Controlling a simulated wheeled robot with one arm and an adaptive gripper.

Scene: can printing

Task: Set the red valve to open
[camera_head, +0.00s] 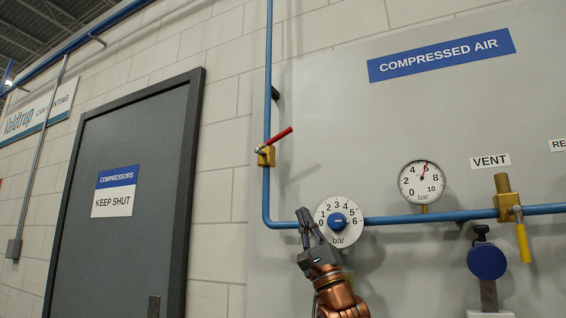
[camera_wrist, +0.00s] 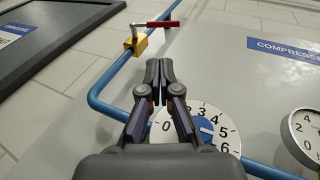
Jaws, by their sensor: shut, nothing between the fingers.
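The red valve has a red lever (camera_head: 279,136) on a brass body (camera_head: 266,156), set in the vertical blue pipe. The lever sticks out to the upper right, at an angle across the pipe. In the wrist view the lever (camera_wrist: 160,23) and brass body (camera_wrist: 135,45) show at the top, beyond the fingertips. My gripper (camera_head: 303,213) is shut and empty. It is below and right of the valve, apart from it, in front of the left edge of the regulator dial. In the wrist view my fingertips (camera_wrist: 158,68) are together, pointing up toward the valve.
A regulator dial with a blue knob (camera_head: 338,221) is right beside my gripper. A blue pipe (camera_head: 267,90) runs down, then right. A pressure gauge (camera_head: 422,182) and yellow-handled vent valve (camera_head: 522,241) are to the right. A grey door (camera_head: 130,240) is left. The wall around the valve is clear.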

